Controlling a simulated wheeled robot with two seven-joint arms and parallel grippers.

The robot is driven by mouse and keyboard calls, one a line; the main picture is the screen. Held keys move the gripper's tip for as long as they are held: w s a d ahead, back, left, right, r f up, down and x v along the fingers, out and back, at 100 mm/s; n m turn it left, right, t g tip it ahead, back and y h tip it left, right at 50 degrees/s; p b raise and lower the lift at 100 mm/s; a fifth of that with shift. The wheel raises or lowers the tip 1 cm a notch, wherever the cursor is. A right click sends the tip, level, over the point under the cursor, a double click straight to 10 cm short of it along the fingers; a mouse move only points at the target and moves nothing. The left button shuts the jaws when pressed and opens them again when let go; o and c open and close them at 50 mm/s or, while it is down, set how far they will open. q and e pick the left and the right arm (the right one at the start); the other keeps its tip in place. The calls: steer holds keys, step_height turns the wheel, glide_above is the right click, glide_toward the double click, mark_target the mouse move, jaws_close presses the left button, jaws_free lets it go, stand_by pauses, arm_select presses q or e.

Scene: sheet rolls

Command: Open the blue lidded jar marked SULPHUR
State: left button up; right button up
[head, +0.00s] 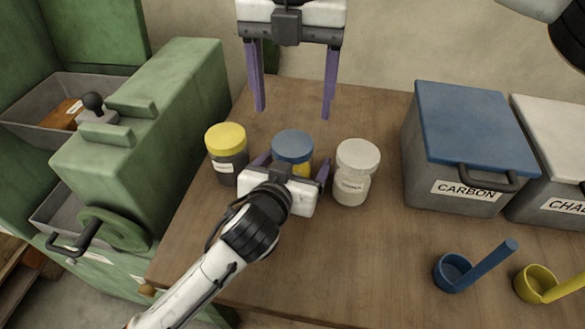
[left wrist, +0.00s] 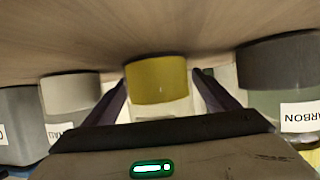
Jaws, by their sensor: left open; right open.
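The blue-lidded jar (head: 292,146) stands upright on the wooden table between two other jars. Yellow contents show below its lid; any label on it is hidden by my left gripper. My left gripper (head: 292,166) is open at its near side, low down, with a finger on either side of it. The left wrist view shows the jar's yellow body (left wrist: 157,80) between the open fingers, with no clear contact. My right gripper (head: 293,113) is open and empty, fingers pointing down, above and behind the jar in the head view. The lid sits on the jar.
A yellow-lidded jar (head: 226,150) with dark contents stands close left, a white-lidded jar (head: 356,168) close right. A CARBON bin (head: 455,190) with blue lid stands further right. Blue (head: 455,272) and yellow (head: 537,285) scoops lie in front. A green machine (head: 150,130) stands left.

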mark_target(292, 142)
arm_select(q)
steer(key=shift+w, duration=0.15)
steer(key=c, duration=2)
jaws_close()
arm_select(e)
steer(key=m, duration=0.3)
steer(key=shift+m, duration=0.4)
steer(key=shift+f+m, duration=0.15)
steer(key=shift+m, duration=0.15)
steer(key=shift+f, duration=3.85)
